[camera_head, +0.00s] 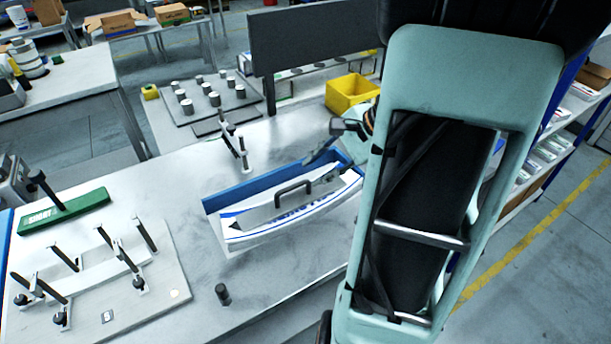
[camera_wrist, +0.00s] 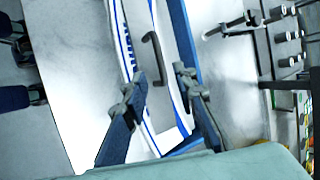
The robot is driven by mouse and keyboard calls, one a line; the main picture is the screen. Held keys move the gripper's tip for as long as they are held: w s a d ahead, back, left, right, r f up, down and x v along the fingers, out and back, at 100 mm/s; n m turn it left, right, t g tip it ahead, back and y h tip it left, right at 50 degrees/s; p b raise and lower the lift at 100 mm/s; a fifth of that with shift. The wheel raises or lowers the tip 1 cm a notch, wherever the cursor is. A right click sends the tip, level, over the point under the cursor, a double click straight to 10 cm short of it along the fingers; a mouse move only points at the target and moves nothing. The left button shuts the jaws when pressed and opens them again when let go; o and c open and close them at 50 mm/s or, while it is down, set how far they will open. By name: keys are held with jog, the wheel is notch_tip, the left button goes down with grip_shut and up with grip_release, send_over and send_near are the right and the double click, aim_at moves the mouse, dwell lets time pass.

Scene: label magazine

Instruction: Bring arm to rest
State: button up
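My gripper (camera_wrist: 158,76) is open, with its two fingers apart and nothing between them. In the head view it shows at the left edge of my arm (camera_head: 345,130), partly hidden by it. It hovers near the right end of a blue tray (camera_head: 240,195) on the table. A white, blue-edged label magazine (camera_head: 262,224) with a dark handle (camera_head: 293,188) lies in the tray, slightly skewed. In the wrist view the handle (camera_wrist: 155,55) appears just beyond the fingertips, apart from them.
A fixture board (camera_head: 165,300) with several clamps and a green block (camera_head: 65,215) stand on the left. A small dark cylinder (camera_head: 222,294) stands in front of the tray. Behind are a clamp (camera_head: 236,145), a yellow bin (camera_head: 350,92) and a rack of cylinders (camera_head: 212,98).

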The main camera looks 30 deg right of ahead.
jog(key=shift+s+d+r, duration=0.25)
jog(key=shift+s+r, duration=0.1)
jog(key=shift+r, duration=0.2)
jog(key=shift+w+a, duration=0.1)
